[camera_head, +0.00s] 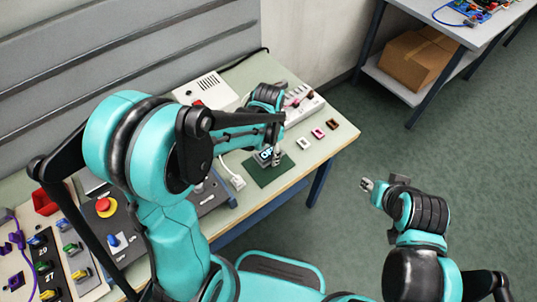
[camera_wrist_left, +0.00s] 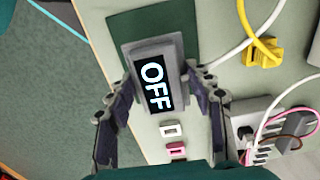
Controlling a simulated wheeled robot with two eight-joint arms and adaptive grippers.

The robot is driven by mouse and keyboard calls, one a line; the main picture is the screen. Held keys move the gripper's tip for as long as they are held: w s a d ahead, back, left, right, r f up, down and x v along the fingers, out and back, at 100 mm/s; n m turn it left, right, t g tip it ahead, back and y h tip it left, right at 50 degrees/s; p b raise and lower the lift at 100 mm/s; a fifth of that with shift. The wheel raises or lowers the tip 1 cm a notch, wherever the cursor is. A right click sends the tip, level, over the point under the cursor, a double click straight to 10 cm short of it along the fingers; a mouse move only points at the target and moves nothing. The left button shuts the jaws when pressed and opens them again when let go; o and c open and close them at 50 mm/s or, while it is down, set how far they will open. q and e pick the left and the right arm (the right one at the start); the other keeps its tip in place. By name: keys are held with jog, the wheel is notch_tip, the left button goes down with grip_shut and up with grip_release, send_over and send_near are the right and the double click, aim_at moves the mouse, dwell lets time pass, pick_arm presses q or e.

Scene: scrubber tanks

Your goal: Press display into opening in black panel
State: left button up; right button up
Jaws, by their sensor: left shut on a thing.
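The display (camera_wrist_left: 154,87) is a grey block with a black face reading "OFF". It sits between the fingers of my left gripper (camera_wrist_left: 160,84), which is shut on it. In the head view the display (camera_head: 266,155) shows over the dark green mat (camera_head: 272,176); I cannot tell whether it touches the mat. A dark panel (camera_head: 112,240) with a red button in a yellow ring lies to the left, partly behind my left arm. The opening is not visible. My right gripper (camera_head: 367,185) is over the floor, away from the table, with no thing visible in it.
Small white (camera_head: 303,143), pink (camera_head: 318,133) and brown (camera_head: 332,124) frames lie near the table's right edge. A power strip (camera_head: 302,104) and a white plug (camera_head: 237,182) are close to the left gripper. Colored connectors (camera_head: 70,249) fill the left. A cardboard box (camera_head: 419,58) is on a shelf.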

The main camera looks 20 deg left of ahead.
pick_arm(q)
jog(key=d+r+p, duration=0.4)
jog(key=d+r, duration=0.5)
jog(key=d, duration=0.2)
jog(key=shift+d+r, duration=0.3)
jog(key=shift+r, duration=0.05)
jog(key=shift+a, duration=0.1)
jog(key=s+a+p, duration=0.1)
jog(key=s+a, duration=0.4)
jog(key=a, duration=0.6)
jog(key=s+a+p, duration=0.1)
jog(key=s+a, duration=0.4)
jog(key=a, duration=0.6)
jog(key=shift+s, duration=0.4)
jog(key=s+a, duration=0.5)
jog(key=a, duration=0.5)
jog(key=s+a, duration=0.4)
jog(key=a, duration=0.6)
jog(key=shift+s, duration=0.35)
dwell(0.6)
